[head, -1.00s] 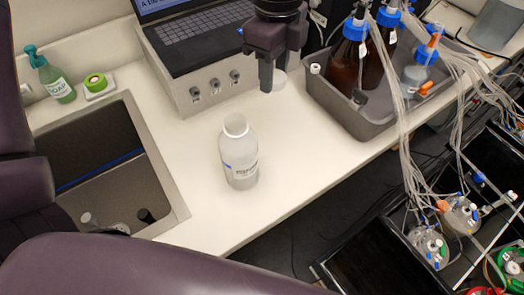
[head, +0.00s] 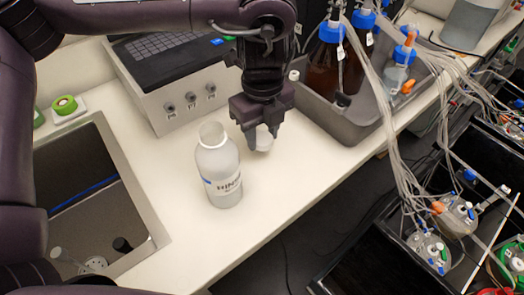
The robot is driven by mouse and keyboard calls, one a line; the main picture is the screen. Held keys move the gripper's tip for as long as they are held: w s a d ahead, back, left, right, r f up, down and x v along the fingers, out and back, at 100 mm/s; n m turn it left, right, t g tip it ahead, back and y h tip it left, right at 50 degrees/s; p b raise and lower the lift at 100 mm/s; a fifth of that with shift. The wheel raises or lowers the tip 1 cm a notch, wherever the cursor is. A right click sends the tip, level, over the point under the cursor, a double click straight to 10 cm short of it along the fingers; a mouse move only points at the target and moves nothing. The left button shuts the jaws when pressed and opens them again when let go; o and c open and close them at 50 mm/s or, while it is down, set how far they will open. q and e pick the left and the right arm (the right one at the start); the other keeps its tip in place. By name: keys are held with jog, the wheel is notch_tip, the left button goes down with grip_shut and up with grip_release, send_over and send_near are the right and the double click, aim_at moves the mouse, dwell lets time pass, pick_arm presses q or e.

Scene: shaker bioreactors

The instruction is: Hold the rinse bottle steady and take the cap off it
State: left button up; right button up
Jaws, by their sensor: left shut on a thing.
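The rinse bottle (head: 219,172) is a translucent white bottle with a printed label and a blue mark. It stands upright on the white counter, its mouth (head: 211,134) open and uncapped. My left gripper (head: 262,132) points down just right of and behind the bottle, apart from it. It is shut on the white cap (head: 264,142), which shows between and below the fingertips. Whether the cap touches the counter is hard to tell. My right gripper is not in view, and nothing is holding the bottle.
A sink (head: 88,190) is at the left. A grey console with a laptop (head: 178,105) stands behind the bottle. A grey tray (head: 345,125) with brown bottles and tubing is at the right. The counter (head: 255,212) in front of the bottle is clear.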

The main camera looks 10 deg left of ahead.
aim_at(262, 159)
pick_arm(q)
jog(key=shift+f, duration=2.75)
jog(key=shift+f, duration=0.15)
jog(key=o, duration=1.1)
notch_tip(262, 159, up, 12)
jog(key=shift+r+p, duration=0.25)
jog(key=shift+p, duration=0.1)
